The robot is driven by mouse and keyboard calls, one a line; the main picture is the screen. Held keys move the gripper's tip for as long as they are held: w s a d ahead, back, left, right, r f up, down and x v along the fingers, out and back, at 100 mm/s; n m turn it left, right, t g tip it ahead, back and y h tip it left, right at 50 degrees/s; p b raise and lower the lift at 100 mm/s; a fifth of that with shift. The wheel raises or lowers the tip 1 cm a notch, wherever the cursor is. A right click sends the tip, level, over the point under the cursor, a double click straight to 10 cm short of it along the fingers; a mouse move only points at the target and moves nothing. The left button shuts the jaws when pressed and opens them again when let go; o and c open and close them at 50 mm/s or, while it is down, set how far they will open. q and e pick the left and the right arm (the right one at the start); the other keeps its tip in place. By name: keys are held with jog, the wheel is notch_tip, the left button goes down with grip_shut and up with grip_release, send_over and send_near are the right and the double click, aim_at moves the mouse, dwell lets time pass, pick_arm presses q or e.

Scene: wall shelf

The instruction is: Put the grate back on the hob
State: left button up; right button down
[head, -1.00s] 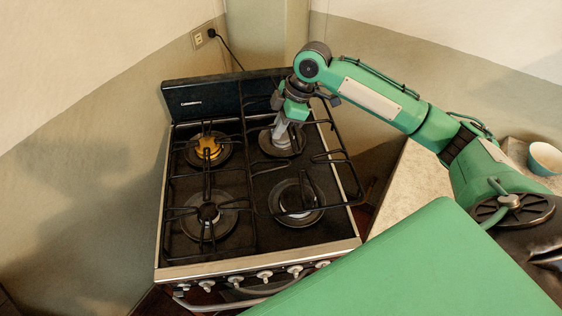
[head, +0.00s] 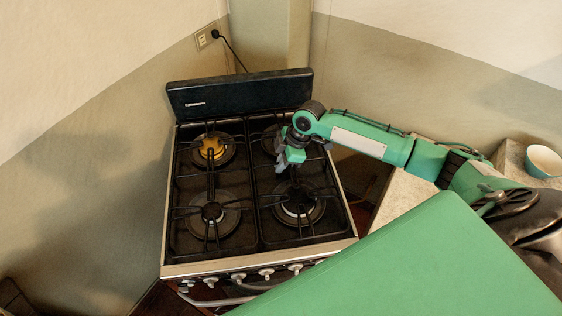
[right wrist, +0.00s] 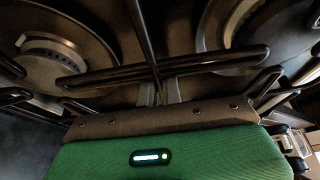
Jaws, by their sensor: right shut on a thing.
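The hob (head: 262,258) is a black four-burner stove top with a steel front edge. The black wire grate (head: 297,208) lies level over the right-hand burners, lined up with the left grate (head: 210,181). My right gripper (head: 283,170) is at the grate's middle, between the back and front right burners. In the right wrist view the fingers (right wrist: 165,92) are shut on the grate's middle bars (right wrist: 165,68). I cannot tell whether all its feet touch the hob. My left gripper is not in view.
The black backguard (head: 240,95) stands behind the hob. The control knobs (head: 266,273) run along its front. A pale counter with a bowl (head: 544,161) is at the right. Walls close in behind and at the left.

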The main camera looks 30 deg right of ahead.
jog(key=c, duration=2)
grip_release()
jog(key=shift+f, duration=0.1)
jog(key=o, duration=0.4)
jog(key=b+v, duration=0.2)
jog(key=v, duration=1)
jog(key=shift+b, duration=0.3)
